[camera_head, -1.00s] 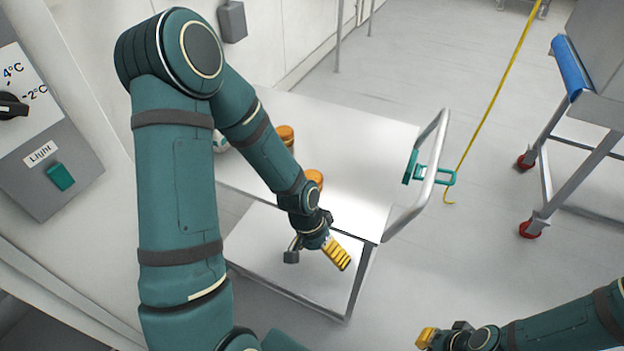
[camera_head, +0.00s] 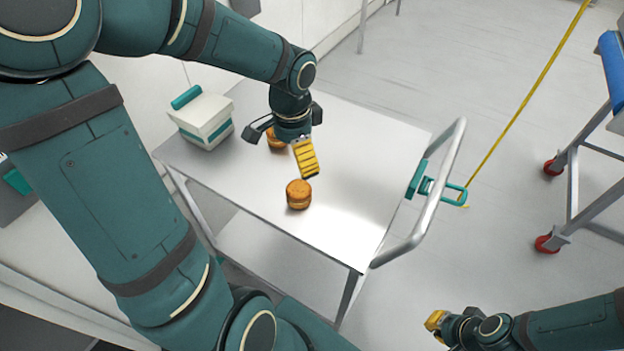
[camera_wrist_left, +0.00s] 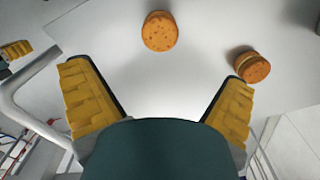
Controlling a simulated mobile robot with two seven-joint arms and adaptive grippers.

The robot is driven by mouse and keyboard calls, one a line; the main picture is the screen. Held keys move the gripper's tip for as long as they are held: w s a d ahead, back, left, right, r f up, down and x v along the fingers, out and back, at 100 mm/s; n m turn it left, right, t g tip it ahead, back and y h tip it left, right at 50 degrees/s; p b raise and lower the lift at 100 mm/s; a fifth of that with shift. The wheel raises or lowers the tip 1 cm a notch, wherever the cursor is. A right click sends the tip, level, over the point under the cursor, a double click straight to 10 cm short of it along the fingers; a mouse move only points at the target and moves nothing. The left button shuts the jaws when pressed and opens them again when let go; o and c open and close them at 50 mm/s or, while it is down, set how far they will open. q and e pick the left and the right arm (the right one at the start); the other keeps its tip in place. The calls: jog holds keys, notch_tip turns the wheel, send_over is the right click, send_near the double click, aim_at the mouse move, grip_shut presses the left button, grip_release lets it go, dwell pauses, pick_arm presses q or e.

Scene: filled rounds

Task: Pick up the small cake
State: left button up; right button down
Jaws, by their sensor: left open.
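Two round orange-brown cakes with a pale middle band stand on the metal cart top (camera_head: 365,165). The nearer cake (camera_head: 299,194) is fully visible; it is at the top centre of the left wrist view (camera_wrist_left: 160,31). The farther cake (camera_head: 277,140) is partly hidden behind my left gripper; it is at the right in the wrist view (camera_wrist_left: 252,67). Their sizes look similar. My left gripper (camera_wrist_left: 157,75) is open and empty, its yellow-padded fingers apart from both cakes. My right gripper (camera_head: 437,324) is at the lower right, away from the cart; its jaw opening is unclear.
A white box with a teal handle (camera_head: 203,118) stands at the cart's left back. The cart's push handle (camera_head: 437,200), with a teal clip, is on the right. The cart top right of the cakes is clear. A wheeled frame (camera_head: 592,180) stands farther right.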

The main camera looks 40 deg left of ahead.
aim_at(298, 188)
pick_arm(q)
notch_tip(298, 188, down, 8)
jog(key=b, duration=0.2)
jog(key=shift+s+f+b, duration=0.15)
jog(key=shift+f+b, duration=0.1)
jog(key=shift+b, duration=0.05)
jog(key=f, duration=0.1)
jog(key=f+b, duration=0.1)
jog(key=f, duration=0.1)
jog(key=f+b, duration=0.1)
jog(key=f, duration=0.1)
jog(key=shift+w+f, duration=0.15)
jog(key=shift+w, duration=0.15)
jog(key=c, duration=0.9)
jog(key=shift+o, duration=0.2)
